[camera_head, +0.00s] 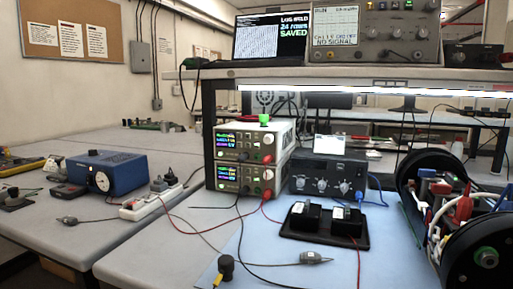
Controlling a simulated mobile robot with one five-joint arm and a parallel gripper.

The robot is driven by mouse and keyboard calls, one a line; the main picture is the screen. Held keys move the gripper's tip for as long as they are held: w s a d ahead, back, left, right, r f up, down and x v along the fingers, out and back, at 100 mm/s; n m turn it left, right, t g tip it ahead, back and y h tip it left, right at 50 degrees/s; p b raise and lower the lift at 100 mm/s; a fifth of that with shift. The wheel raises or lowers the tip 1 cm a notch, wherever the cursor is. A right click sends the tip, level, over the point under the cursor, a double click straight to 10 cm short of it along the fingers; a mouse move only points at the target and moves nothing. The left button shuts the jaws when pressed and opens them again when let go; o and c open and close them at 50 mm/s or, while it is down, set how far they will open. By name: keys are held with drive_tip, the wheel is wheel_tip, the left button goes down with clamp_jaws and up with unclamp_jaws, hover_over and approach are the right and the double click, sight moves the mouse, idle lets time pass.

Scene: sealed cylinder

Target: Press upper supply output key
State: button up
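Two bench supplies are stacked on the table in the middle of the view. The upper supply (239,145) has a lit multicoloured display at its left and knobs and terminals at its right. The lower supply (240,178) sits directly under it, also with a lit display. The upper supply's output key is too small to pick out among its front controls. A small green thing (264,118) stands on or just behind the top of the stack. My gripper is not in view, and nothing covers the supply fronts.
A dark instrument (325,178) with a small screen stands right of the stack. Black holders (320,222) on a tray and a cylinder frame (470,215) with wires are in front and right. Red and black leads cross the table before the supplies. A shelf (350,72) runs above.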

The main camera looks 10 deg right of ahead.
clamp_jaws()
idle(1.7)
